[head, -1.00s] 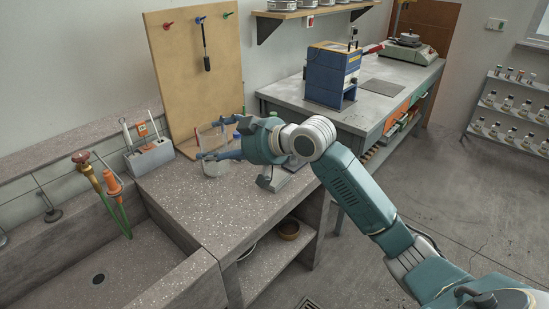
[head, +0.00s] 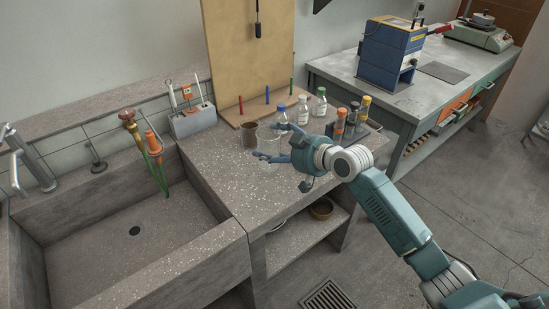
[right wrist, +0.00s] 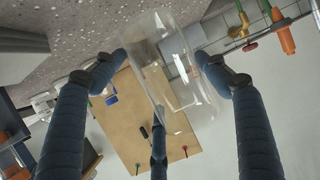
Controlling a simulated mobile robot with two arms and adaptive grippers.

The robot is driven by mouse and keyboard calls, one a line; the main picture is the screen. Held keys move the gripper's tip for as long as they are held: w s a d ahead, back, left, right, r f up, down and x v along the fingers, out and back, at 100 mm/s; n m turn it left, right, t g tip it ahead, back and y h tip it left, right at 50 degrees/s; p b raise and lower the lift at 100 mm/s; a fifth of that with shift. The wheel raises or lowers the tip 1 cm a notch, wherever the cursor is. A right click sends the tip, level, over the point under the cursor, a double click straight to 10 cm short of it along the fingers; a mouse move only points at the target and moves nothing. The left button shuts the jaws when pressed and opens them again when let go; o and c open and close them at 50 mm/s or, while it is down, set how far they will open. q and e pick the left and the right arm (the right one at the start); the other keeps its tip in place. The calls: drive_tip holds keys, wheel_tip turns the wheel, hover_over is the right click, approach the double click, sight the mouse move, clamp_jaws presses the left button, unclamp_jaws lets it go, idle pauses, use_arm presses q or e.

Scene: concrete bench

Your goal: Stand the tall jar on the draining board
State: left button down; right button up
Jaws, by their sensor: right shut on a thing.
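My right gripper (head: 267,141) is shut on the tall jar, a clear see-through glass cylinder. The jar (right wrist: 168,75) shows between the blue fingers in the right wrist view and is slanted across the picture. In the head view its outline is faint among the fingers, over the speckled bench top (head: 215,178) right of the sink, apparently the draining board. I cannot tell whether its base touches this surface. My left gripper is not in view.
The sink (head: 120,275) lies to the left. A brown jar (head: 250,138) stands behind the gripper. Bottles (head: 303,110) and a rack of capped tubes (head: 350,122) stand behind and right. A pegboard (head: 250,60) stands at the back. The bench top's front left part is clear.

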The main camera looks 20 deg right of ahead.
drive_tip(key=shift+f, duration=2.3)
drive_tip(key=shift+f, duration=0.15)
drive_tip(key=o, duration=1.5)
drive_tip(key=shift+r, duration=0.25)
drive_tip(key=shift+s+d, duration=0.2)
drive_tip(key=shift+s, duration=0.15)
drive_tip(key=v, duration=1.1)
drive_tip(key=shift+s+b, duration=0.15)
drive_tip(key=shift+b, duration=0.2)
